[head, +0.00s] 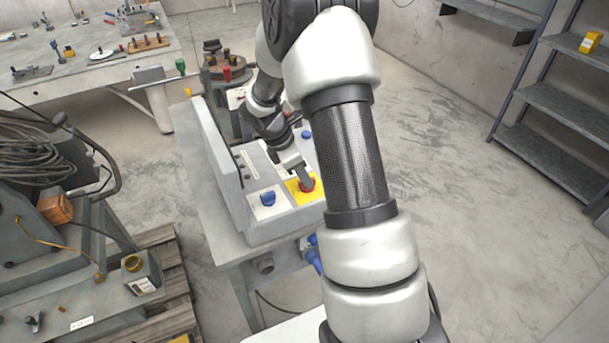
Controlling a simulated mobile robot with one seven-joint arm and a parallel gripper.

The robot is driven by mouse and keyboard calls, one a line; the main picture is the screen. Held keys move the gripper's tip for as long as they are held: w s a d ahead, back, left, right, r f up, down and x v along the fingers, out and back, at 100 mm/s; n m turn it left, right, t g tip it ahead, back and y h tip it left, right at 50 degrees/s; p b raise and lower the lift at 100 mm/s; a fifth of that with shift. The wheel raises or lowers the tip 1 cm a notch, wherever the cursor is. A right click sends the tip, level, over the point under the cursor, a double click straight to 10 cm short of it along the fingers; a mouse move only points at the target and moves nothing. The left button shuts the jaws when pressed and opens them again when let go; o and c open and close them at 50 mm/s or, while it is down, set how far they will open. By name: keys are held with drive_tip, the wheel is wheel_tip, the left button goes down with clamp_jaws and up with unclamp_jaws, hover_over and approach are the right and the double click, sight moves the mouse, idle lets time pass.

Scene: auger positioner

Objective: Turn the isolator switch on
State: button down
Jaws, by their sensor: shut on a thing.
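The isolator switch (308,186) is a red rotary knob on a yellow plate, at the front of a grey control box (238,190). My gripper (304,179) reaches down from behind it and is shut on the red knob. The gripper covers part of the knob, so its exact angle cannot be read. My forearm hides the right side of the box.
A blue knob (267,199) on a white plate sits left of the switch, and another blue knob (306,134) lies farther back. The box's raised back panel stands to the left. A cluttered workbench (70,72) is at the upper left; open floor lies right.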

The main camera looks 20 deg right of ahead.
drive_tip(key=m, duration=0.2)
drive_tip(key=m+g+p, duration=0.1)
drive_tip(key=m, duration=0.1)
drive_tip(key=shift+w+g, duration=0.15)
drive_tip(key=shift+g, duration=0.15)
drive_tip(key=m, duration=0.2)
drive_tip(key=m+g+y, duration=0.1)
drive_tip(key=m, duration=0.1)
drive_tip(key=shift+w+d+m+p, duration=0.15)
drive_tip(key=shift+m+p, duration=0.15)
drive_tip(key=shift+m, duration=0.1)
drive_tip(key=m+g+y, duration=0.1)
drive_tip(key=m, duration=0.2)
drive_tip(key=shift+d+m+y, duration=0.1)
drive_tip(key=shift+m+y, duration=0.2)
drive_tip(key=shift+d+m+y, duration=0.1)
drive_tip(key=shift+m+y, duration=0.7)
drive_tip(key=shift+m, duration=1.2)
drive_tip(key=shift+w, duration=0.1)
drive_tip(key=c, duration=1.8)
unclamp_jaws()
drive_tip(key=shift+o, duration=0.2)
drive_tip(key=v, duration=1.7)
drive_tip(key=shift+w+p, duration=0.35)
drive_tip(key=shift+p, duration=0.1)
